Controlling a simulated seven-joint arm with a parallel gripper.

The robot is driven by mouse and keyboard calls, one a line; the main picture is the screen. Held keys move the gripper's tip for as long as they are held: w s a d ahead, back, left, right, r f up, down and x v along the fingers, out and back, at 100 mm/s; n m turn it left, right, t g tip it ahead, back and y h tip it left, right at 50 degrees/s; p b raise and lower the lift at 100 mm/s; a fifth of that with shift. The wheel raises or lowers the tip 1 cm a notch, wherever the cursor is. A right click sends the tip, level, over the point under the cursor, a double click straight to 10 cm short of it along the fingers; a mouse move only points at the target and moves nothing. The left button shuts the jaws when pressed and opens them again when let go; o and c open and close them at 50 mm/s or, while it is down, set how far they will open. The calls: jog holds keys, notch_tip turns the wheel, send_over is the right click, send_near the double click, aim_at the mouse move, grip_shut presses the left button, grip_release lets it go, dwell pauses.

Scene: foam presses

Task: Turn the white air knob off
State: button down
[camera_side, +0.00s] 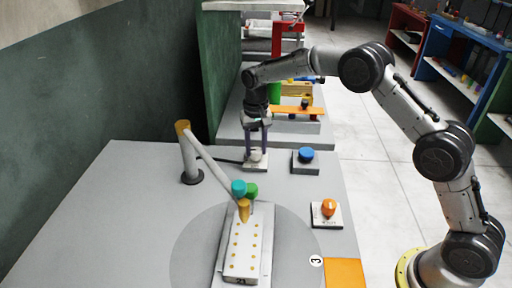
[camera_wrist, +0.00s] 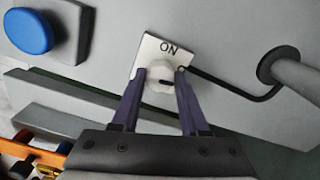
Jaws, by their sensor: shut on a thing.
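The white air knob (camera_wrist: 159,74) sits on a small white plate (camera_wrist: 172,48) whose visible lettering reads ON. A dark mark shows on the knob's face. My gripper (camera_wrist: 161,76) is shut on the knob, with one purple-grey finger on each side of it. In the side view my gripper (camera_side: 257,150) points straight down onto the knob (camera_side: 257,155) at the table's back edge. The lower part of the plate is hidden behind the knob and fingers in the wrist view.
A blue button (camera_side: 306,154) stands right of the knob, and an orange knob (camera_side: 329,207) is nearer the front. A jointed post (camera_side: 190,160) stands to the left, with a black cable reaching the plate. A white mold (camera_side: 242,262) with orange dots lies in front.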

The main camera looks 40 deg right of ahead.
aim_at(256, 150)
jog(key=shift+r+m, duration=0.15)
jog(key=shift+m, duration=0.35)
jog(key=shift+c, duration=2.1)
grip_release()
notch_tip(256, 150, up, 14)
